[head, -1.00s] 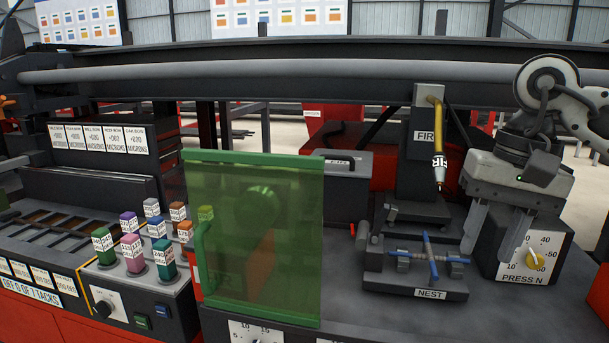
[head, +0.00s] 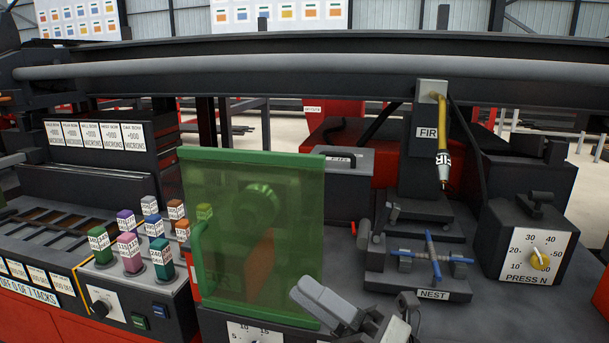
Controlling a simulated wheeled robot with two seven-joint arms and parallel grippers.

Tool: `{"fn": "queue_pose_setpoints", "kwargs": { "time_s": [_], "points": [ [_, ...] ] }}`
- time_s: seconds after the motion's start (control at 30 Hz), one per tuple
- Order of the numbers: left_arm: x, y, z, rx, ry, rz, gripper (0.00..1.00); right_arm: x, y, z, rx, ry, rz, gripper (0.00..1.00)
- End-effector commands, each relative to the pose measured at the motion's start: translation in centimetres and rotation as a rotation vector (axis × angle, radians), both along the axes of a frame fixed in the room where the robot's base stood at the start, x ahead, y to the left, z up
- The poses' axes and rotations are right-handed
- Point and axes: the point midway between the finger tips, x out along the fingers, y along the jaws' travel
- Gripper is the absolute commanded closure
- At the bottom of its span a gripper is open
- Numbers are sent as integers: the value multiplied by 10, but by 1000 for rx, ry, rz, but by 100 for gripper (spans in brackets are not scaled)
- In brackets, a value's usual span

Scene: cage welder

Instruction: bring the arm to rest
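My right gripper (head: 318,302) is low in the head view, at the bottom edge in front of the green screen's lower right corner. Its grey fingers point up and to the left, and nothing shows held in them. Their angle hides the gap between them. My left gripper is out of view. The blue crossed rods (head: 432,258) lie on the nest fixture (head: 415,284), clear of my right gripper.
The green see-through screen (head: 250,235) stands close behind my gripper. The yellow-hosed torch (head: 443,150) hangs over the nest. The press dial box (head: 530,245) is at right. Several coloured labelled blocks (head: 130,252) stand at left.

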Motion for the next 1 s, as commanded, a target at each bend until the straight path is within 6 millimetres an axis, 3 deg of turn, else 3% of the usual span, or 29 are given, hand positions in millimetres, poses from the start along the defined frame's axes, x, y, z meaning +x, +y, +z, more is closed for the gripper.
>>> {"fn": "queue_pose_setpoints", "kwargs": {
  "time_s": [0.03,0.1,0.2,0.3,0.4,0.5,0.6,0.7,1.0],
  "points": [
    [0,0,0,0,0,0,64,7,-13,-25,117,248,-48,64],
    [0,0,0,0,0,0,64,15,-35,-63,280,577,-115,64],
    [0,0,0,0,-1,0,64,8,-68,-132,525,1023,-219,64],
    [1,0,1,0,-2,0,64,-18,-94,-196,747,1383,-322,64],
    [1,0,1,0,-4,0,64,-53,-111,-247,935,1653,-419,64],
    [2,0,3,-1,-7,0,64,-86,-122,-281,1079,1837,-499,64],
    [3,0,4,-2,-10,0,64,-108,-128,-300,1167,1944,-551,64],
    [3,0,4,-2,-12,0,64,-118,-130,-307,1208,1988,-576,64],
    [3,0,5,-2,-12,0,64,-119,-130,-308,1211,1993,-578,64]
  ]
}}
